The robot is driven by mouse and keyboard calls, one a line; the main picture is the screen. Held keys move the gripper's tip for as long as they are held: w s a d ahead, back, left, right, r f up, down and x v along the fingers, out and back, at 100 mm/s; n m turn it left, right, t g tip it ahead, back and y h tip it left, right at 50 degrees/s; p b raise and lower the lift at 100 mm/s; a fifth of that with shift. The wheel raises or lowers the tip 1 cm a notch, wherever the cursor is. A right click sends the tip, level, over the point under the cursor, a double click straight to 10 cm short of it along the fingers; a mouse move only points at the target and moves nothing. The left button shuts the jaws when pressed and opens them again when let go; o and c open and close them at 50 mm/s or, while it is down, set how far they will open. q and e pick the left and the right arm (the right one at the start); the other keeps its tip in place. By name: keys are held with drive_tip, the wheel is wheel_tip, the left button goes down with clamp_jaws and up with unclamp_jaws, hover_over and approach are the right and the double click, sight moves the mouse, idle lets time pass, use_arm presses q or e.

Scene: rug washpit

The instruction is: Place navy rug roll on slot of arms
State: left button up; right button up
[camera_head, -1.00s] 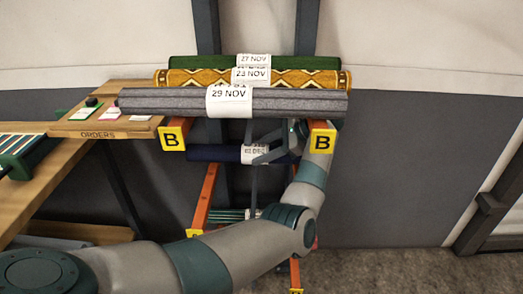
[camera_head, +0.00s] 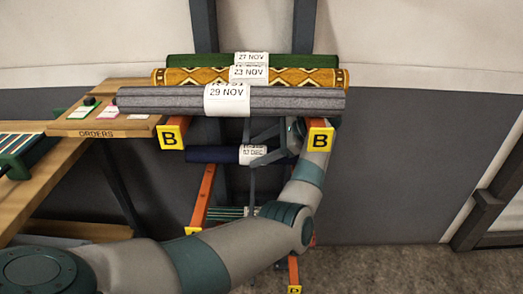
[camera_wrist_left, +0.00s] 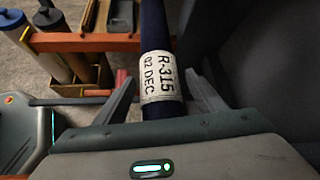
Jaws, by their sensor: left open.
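The navy rug roll (camera_head: 215,155) lies level below the front B-marked orange arms (camera_head: 171,137), under the grey roll, with a white label at its middle. In the left wrist view the navy roll (camera_wrist_left: 154,25) runs between my fingers and crosses an orange arm (camera_wrist_left: 85,42); its label reads R-315, 02 DEC. My left gripper (camera_wrist_left: 163,95) is open, with one finger on each side of the roll and gaps visible. In the head view the left gripper (camera_head: 268,145) is at the roll's right half, partly hidden. The roll's right end is hidden. My right gripper is out of view.
A grey roll (camera_head: 290,101) rests across the B arms, with a yellow patterned roll (camera_head: 200,77) and a green roll (camera_head: 200,60) behind. A wooden orders table (camera_head: 60,170) stands left.

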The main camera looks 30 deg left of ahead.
use_arm(q)
drive_tip(key=shift+r, duration=0.15)
drive_tip(key=shift+r+b, duration=0.35)
drive_tip(key=shift+b, duration=0.3)
drive_tip(key=shift+w+d+r, duration=0.2)
drive_tip(key=shift+d+r, duration=0.25)
drive_tip(key=shift+r, duration=0.1)
drive_tip(key=w+d, duration=0.1)
drive_tip(key=d, duration=0.2)
drive_tip(key=w+d, duration=0.1)
drive_tip(key=d, duration=0.2)
drive_tip(key=w+d+b, duration=0.1)
drive_tip(key=d, duration=0.2)
drive_tip(key=shift+w+d, duration=0.6)
drive_tip(key=shift+d, duration=0.55)
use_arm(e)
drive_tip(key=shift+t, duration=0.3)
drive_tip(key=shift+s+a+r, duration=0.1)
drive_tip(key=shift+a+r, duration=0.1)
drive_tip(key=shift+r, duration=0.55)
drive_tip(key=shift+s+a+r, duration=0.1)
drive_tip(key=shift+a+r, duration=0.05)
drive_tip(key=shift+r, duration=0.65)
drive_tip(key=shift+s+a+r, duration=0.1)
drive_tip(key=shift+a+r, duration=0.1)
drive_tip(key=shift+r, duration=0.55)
use_arm(q)
drive_tip(key=shift+w+d, duration=0.1)
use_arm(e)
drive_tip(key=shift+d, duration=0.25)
